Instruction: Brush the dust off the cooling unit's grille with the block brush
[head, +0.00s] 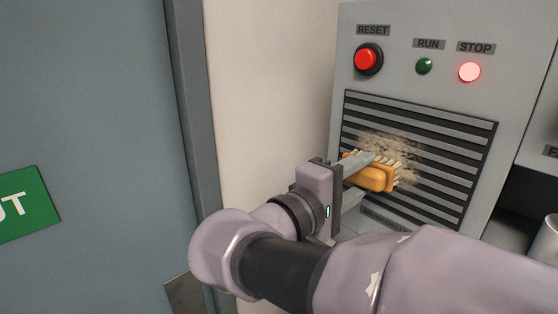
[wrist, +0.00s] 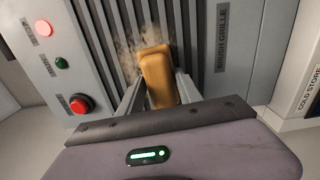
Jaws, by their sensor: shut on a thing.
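The cooling unit's grille (head: 450,128) is a dark panel with grey slats on the front of a grey cabinet. A tan dust patch (head: 398,143) lies on its middle, partly hidden by the brush; the dust also shows in the wrist view (wrist: 124,58). My gripper (head: 362,178) is shut on the block brush (head: 372,173), an orange-brown block with pale bristles. The bristles face the grille at the lower edge of the dust. I cannot tell for sure whether they touch it. In the wrist view the block brush (wrist: 158,78) stands between my two fingers.
Above the grille are a red RESET button (head: 366,59), a green RUN lamp (head: 424,66) and a lit STOP lamp (head: 469,72). A blue-grey door (head: 90,110) with a green sign (head: 28,205) stands at left. A dark recess with a metal cylinder (head: 546,240) is at right.

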